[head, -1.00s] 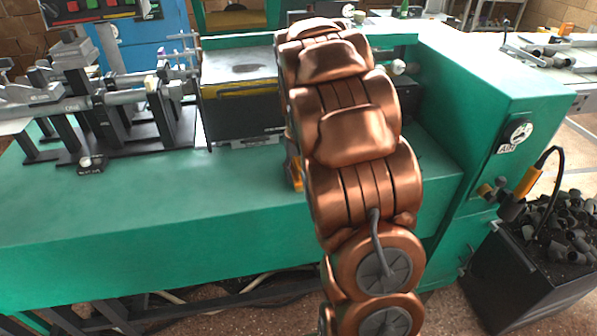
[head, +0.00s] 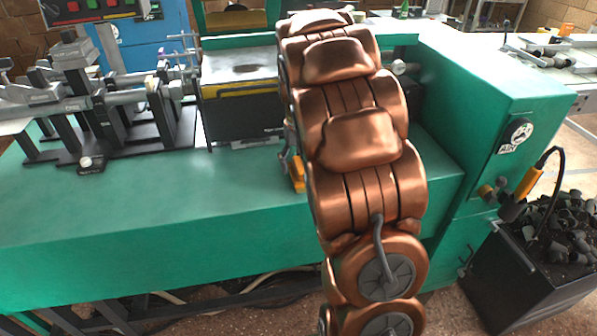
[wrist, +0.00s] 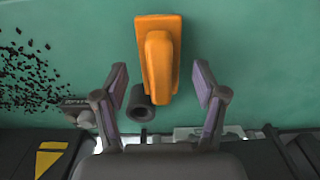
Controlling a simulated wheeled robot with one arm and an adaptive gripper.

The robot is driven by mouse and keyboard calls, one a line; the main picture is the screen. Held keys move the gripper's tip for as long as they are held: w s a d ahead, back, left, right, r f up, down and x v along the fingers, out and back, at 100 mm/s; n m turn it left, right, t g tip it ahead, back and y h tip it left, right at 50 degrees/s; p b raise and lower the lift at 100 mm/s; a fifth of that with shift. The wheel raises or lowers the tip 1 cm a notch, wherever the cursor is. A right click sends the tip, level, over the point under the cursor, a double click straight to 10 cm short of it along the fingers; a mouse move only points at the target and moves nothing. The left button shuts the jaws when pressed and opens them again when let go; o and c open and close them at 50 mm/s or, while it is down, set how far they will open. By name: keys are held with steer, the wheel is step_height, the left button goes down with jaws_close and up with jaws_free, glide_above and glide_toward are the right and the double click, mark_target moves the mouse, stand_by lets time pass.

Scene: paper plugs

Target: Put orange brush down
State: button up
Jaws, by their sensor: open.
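The orange brush (wrist: 159,58) lies on the green machine top in the wrist view, its raised handle facing up. It shows partly in the head view (head: 298,175), beside my copper arm. My gripper (wrist: 160,82) is open, with one finger on each side of the brush's lower end in the picture. I see a gap between each finger and the brush, and nothing is held. In the head view my arm hides most of the gripper.
A short dark tube (wrist: 140,103) lies close to the brush. Black crumbs (wrist: 30,75) are scattered to its left. The green top (head: 150,205) has free room at left. A black bin of tube pieces (head: 530,265) stands at right.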

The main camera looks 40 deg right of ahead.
mark_target(299, 164)
step_height(299, 164, up, 8)
steer(key=shift+r, duration=0.5)
steer(key=shift+s+a, duration=0.25)
steer(key=shift+a, duration=0.1)
steer(key=s+a+f+n+g, duration=0.1)
steer(key=s+a+f, duration=0.1)
steer(key=s+a, duration=0.4)
steer(key=s+a+f+n, duration=0.2)
steer(key=s+a, duration=0.5)
steer(key=s, duration=0.7)
steer(key=s+a+f+n+g, duration=0.1)
steer(key=s+a+f, duration=0.2)
steer(key=s+a, duration=0.4)
steer(key=s, duration=0.3)
steer(key=shift+s+a+f+n+g, duration=0.2)
steer(key=shift+s+f+n+g, duration=0.1)
steer(key=shift+s, duration=0.05)
